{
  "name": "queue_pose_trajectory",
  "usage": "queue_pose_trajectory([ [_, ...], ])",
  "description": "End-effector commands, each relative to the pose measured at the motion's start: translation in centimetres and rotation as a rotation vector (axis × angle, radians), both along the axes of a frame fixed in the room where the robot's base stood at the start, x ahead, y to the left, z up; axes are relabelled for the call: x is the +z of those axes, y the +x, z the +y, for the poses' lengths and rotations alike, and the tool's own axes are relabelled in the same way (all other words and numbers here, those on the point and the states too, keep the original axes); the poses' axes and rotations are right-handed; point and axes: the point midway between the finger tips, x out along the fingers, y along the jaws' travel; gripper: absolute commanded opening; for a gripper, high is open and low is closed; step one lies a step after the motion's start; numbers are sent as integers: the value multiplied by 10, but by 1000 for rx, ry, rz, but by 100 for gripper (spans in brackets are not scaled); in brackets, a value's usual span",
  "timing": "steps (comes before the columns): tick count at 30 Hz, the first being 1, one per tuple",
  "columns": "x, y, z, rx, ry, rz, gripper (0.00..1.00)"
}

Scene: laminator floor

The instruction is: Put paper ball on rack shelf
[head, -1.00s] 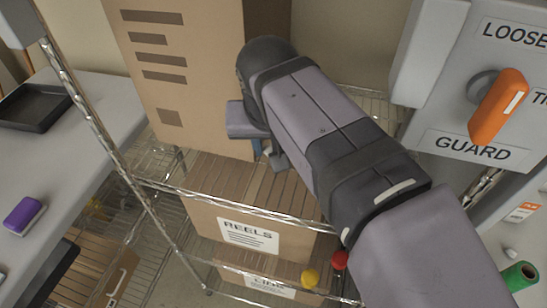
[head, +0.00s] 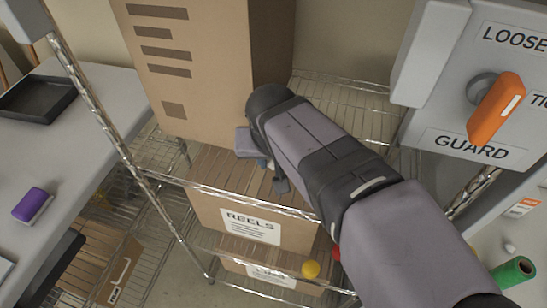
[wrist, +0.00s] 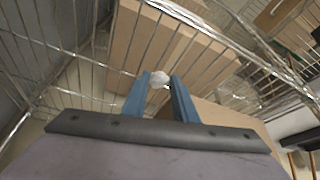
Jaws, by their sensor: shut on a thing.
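A white crumpled paper ball (wrist: 158,79) sits between the blue fingertips of my gripper (wrist: 161,84) in the wrist view. My gripper is shut on it. In the head view my gripper (head: 267,166) is over the wire rack shelf (head: 345,105), just in front of the tall cardboard box, and my arm hides the ball there. The shelf wires also show in the wrist view (wrist: 72,98). I cannot tell whether the ball touches the shelf.
The tall cardboard box (head: 195,75) fills the shelf's left part. Boxes, one labelled REELS (head: 250,227), stand below, with a yellow ball (head: 310,269). A rack post (head: 95,105) stands left. A grey guard panel (head: 440,120) is right. Open shelf lies behind my arm.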

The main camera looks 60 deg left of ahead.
Motion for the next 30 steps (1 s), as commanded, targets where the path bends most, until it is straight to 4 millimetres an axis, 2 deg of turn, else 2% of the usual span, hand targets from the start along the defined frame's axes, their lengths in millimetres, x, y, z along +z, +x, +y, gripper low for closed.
queue_pose_trajectory([
  [7,-4,0,0,0,0,0,6],
  [8,-3,0,0,0,0,0,31],
  [9,-3,0,0,0,0,0,40],
  [10,-3,0,0,0,0,0,45],
  [23,3,-1,0,0,2,0,45],
  [30,29,-6,-10,1,5,-1,45],
])
